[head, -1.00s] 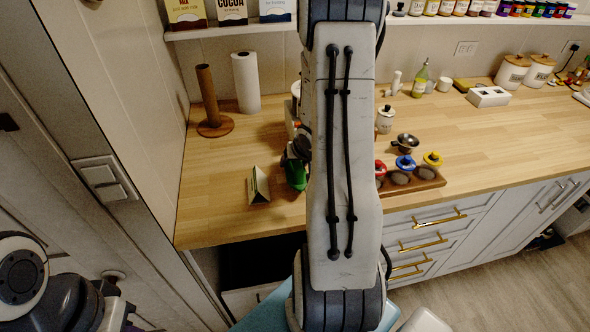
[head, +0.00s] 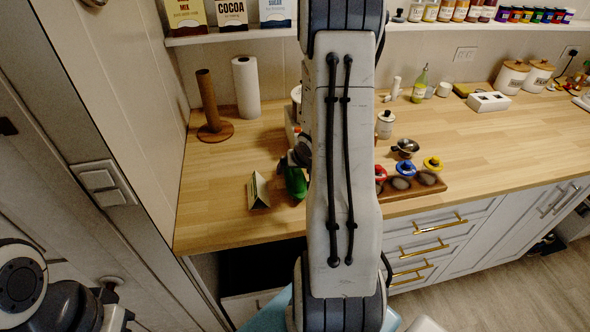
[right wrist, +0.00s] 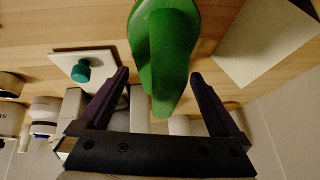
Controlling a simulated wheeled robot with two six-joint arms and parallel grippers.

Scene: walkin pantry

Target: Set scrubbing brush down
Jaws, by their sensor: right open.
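A green object (head: 296,182), which looks like the scrubbing brush, is at the counter beside a small folded card (head: 258,192), partly hidden by my right arm. In the right wrist view the green brush (right wrist: 165,45) comes down from the top edge, with its rounded near end between my fingers. My right gripper (right wrist: 158,76) is open, with a gap between the brush and each dark finger. In the head view most of this gripper is hidden behind my arm. Only part of my left arm shows at the lower left, and its fingers are out of sight.
A wooden holder (head: 208,100) and a paper towel roll (head: 246,88) stand at the back left. Bare counter (head: 220,215) lies left of the card. A shelf (head: 195,39) runs above.

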